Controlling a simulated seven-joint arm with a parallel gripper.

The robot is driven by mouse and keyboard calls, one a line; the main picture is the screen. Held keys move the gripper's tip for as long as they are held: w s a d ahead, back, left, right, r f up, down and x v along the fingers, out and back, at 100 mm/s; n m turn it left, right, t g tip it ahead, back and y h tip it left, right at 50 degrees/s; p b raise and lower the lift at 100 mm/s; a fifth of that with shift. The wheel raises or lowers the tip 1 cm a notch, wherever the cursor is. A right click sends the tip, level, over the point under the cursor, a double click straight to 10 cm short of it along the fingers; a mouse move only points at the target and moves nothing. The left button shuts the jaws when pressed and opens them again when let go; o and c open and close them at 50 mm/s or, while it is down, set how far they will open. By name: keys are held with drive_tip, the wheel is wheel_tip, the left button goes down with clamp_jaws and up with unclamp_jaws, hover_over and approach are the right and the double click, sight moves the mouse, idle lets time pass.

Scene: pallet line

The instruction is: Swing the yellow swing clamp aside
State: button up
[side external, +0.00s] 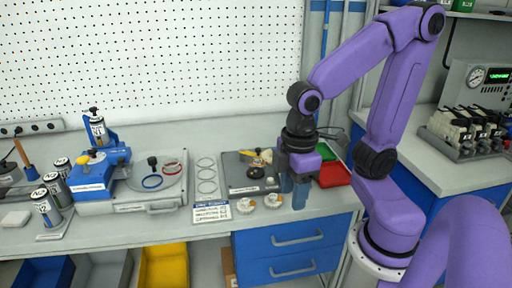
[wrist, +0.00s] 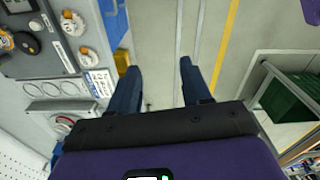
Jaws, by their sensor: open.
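The yellow swing clamp (side external: 251,153) appears as a small yellow bar on top of the grey fixture plate (side external: 236,183), beside a black knob. In the wrist view the plate (wrist: 42,66) is at the upper left, with a yellow-orange part at the picture's edge that I cannot surely tell is the clamp. My gripper (side external: 293,190) points down at the right front of the plate, apart from the clamp. In the wrist view my gripper (wrist: 158,68) is open, with only floor showing between its fingers.
Two small round parts (side external: 273,201) and a printed card (side external: 212,210) lie in front of the plate. A red bin (side external: 334,174) and a green bin (side external: 325,152) stand to its right. A blue fixture with a yellow knob (side external: 95,158) stands farther left. Blue drawers (side external: 290,240) are below.

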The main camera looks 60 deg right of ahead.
drive_tip(key=w+d+r+m, duration=0.2)
drive_tip(key=w+d+m, duration=0.15)
drive_tip(key=w, duration=0.55)
drive_tip(key=w+d+r+m, duration=0.2)
drive_tip(key=w+d+m, duration=0.15)
drive_tip(key=w, duration=0.65)
drive_tip(key=w+d+m, duration=0.4)
drive_tip(key=d, duration=0.6)
drive_tip(key=w+d+m, duration=0.4)
drive_tip(key=d, duration=0.7)
drive_tip(key=f, duration=1.5)
drive_tip(key=shift+s+a+f, duration=0.1)
drive_tip(key=shift+a+f, duration=0.1)
drive_tip(key=shift+f, duration=0.15)
clamp_jaws()
